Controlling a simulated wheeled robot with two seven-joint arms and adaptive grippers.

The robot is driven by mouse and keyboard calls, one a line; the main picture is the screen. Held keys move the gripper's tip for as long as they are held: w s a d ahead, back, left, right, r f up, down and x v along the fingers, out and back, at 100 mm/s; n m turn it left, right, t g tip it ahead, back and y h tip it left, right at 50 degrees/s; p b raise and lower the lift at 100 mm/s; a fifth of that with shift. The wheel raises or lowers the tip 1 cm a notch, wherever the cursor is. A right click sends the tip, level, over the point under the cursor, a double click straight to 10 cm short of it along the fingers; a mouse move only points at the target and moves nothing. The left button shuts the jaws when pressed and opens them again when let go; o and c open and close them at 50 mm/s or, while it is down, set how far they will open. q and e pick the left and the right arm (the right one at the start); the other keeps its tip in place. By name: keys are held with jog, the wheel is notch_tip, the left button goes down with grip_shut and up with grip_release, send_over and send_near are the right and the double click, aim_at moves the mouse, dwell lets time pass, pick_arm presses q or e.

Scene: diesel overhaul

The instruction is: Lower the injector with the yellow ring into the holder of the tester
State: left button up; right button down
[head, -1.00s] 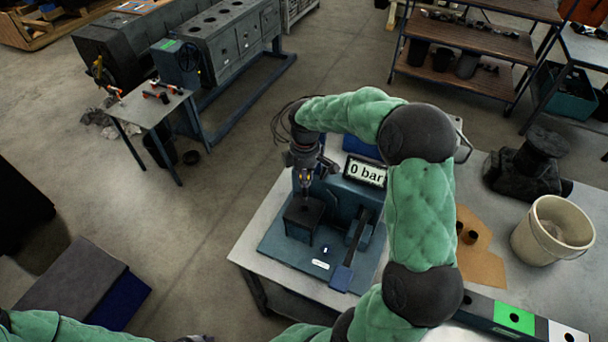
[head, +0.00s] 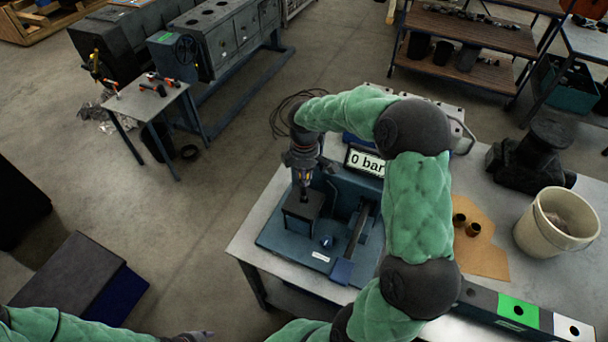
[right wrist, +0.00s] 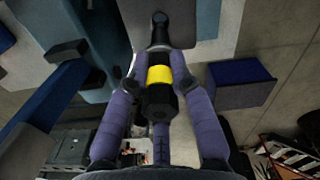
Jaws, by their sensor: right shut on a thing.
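My right gripper (head: 303,174) is shut on the injector and points down over the tester (head: 290,237). In the right wrist view the injector's yellow ring (right wrist: 158,75) shows between the fingers, with its black body (right wrist: 160,100) below the ring. The injector's narrow tip (right wrist: 159,20) points away from the gripper toward a grey surface. In the head view the tip meets the top of the dark holder block (head: 302,204); I cannot tell whether it is inside the hole. My left gripper (head: 190,337) is barely visible at the bottom edge.
The tester's display (head: 366,162) reads 0 bar, and its lever (head: 350,245) lies right of the holder. A cardboard piece with two dark cups (head: 482,255) and a cream bucket (head: 555,225) stand farther right on the table.

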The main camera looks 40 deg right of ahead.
aim_at(304, 199)
jog(key=shift+f, duration=0.15)
dwell(0.4)
jog(key=shift+f+b, duration=1.1)
jog(key=shift+f, duration=0.6)
jog(key=shift+f+b, duration=0.95)
jog(key=shift+f, duration=0.85)
jog(key=shift+f+b, duration=0.95)
jog(key=shift+f, duration=0.25)
dwell(0.4)
